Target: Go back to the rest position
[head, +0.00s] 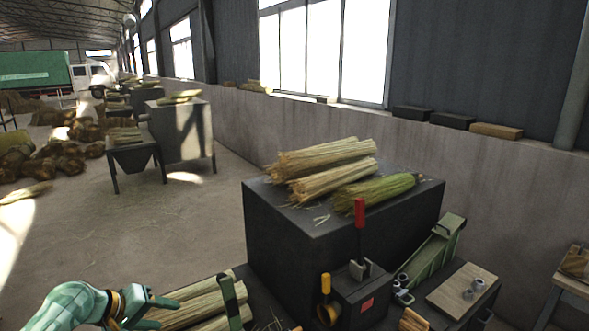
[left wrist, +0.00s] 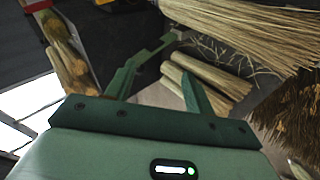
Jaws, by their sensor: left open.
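My left gripper (head: 152,309) is at the lower left of the head view, its fingers apart beside a bundle of pale straw (head: 200,298) in front of the dark machine. In the left wrist view, its two green fingers (left wrist: 166,80) are spread with nothing held between them. Pale straw bundles (left wrist: 205,80) show beyond the fingers, and I cannot tell how far off they are. My right gripper shows in neither view.
A dark box (head: 330,225) carries several straw bundles (head: 325,168). A red-handled lever (head: 360,225) and a yellow-handled one (head: 326,290) stand before it. A small table (head: 462,290) is at right. Open concrete floor (head: 190,225) lies to the left.

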